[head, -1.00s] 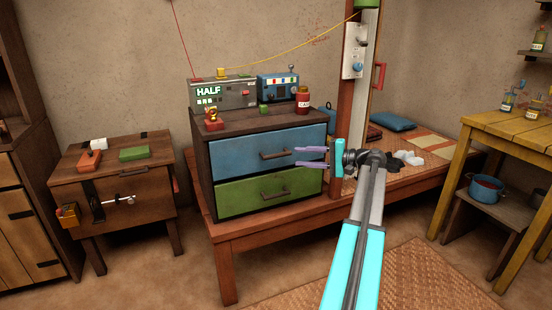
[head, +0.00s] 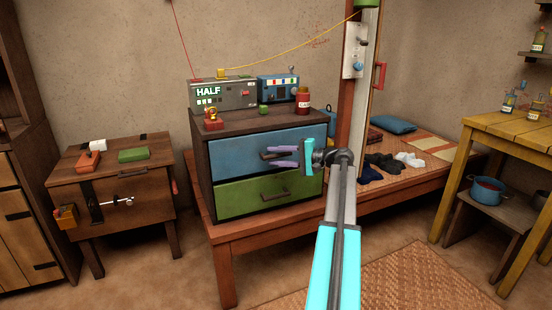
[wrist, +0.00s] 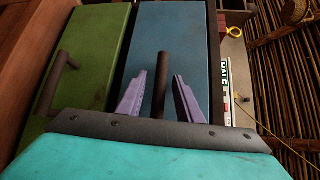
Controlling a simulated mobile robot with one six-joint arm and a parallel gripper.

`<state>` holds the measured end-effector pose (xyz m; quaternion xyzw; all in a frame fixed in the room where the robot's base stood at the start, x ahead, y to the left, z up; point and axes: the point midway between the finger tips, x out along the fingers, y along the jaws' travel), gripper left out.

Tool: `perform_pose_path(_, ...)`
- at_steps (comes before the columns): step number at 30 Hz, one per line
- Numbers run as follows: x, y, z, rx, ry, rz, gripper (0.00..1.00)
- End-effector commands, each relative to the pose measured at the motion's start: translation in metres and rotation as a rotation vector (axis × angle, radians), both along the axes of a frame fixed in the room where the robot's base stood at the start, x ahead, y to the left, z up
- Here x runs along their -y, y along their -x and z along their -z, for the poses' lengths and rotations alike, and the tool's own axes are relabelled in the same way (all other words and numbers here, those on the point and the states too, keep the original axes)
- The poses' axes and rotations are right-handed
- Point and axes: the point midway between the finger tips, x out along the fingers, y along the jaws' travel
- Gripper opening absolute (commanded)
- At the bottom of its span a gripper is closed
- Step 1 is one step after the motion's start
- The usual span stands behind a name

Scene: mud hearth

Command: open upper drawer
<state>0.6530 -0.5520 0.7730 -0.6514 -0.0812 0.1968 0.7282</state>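The upper drawer (head: 232,157) is the blue front of a small dark wood chest, and it is shut. Its dark bar handle (head: 268,156) is partly hidden behind my fingers. My gripper (head: 283,157) is open at the handle, with its two purple fingers pointing left. In the wrist view the blue drawer front (wrist: 178,45) fills the middle, and the handle (wrist: 161,85) stands between my gripper's fingers (wrist: 160,95), with a gap on each side. The green lower drawer (head: 235,195) is shut below, with its own handle (wrist: 57,83) at the left of the wrist view.
The chest sits on a low wooden platform (head: 260,225). A wooden post (head: 354,100) rises right of it. A mat (head: 400,280) covers the floor in front.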

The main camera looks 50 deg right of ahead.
Motion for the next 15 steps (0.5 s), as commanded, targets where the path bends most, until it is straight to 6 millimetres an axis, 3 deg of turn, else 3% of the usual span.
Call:
perform_pose_path(6,-0.0002,-0.0001,-0.0003,0.000,0.000,0.000,0.31)
perform_pose_path(12,-0.0002,-0.0001,-0.0002,0.000,0.000,-0.001,0.00)
perform_pose_path(15,-0.0003,0.0000,-0.0002,0.000,0.000,-0.001,0.00)
